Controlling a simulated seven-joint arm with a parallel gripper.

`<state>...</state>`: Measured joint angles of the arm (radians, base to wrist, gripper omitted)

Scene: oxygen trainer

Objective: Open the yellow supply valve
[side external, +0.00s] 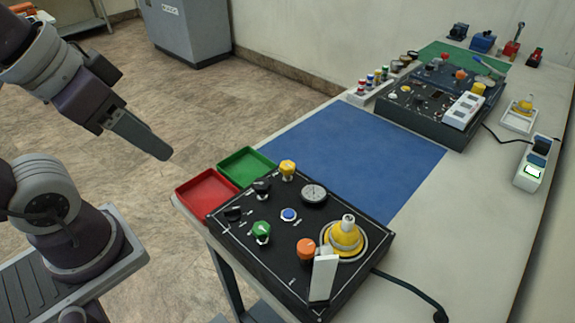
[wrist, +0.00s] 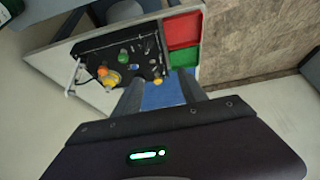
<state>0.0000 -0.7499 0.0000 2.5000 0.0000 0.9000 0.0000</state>
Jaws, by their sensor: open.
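The black trainer panel (side external: 262,272) lies on the near end of the table. A small yellow knob (side external: 288,168), which looks like the supply valve, stands upright at its back edge. In the wrist view this yellow knob (wrist: 157,82) appears between my two fingers. A larger yellow dome (side external: 345,238) with a white top sits at the panel's right; it also shows in the wrist view (wrist: 111,79). My gripper (side external: 163,153) is open and empty, in the air to the left of the panel, above the trays and apart from everything. The knob's markings are too small to read.
The panel also carries a green knob (side external: 262,231), an orange knob (side external: 306,248), a gauge (side external: 313,194) and a white lever (side external: 323,278). Red (side external: 207,193) and green (side external: 246,166) trays lie beside it. The blue mat (side external: 350,158) is clear.

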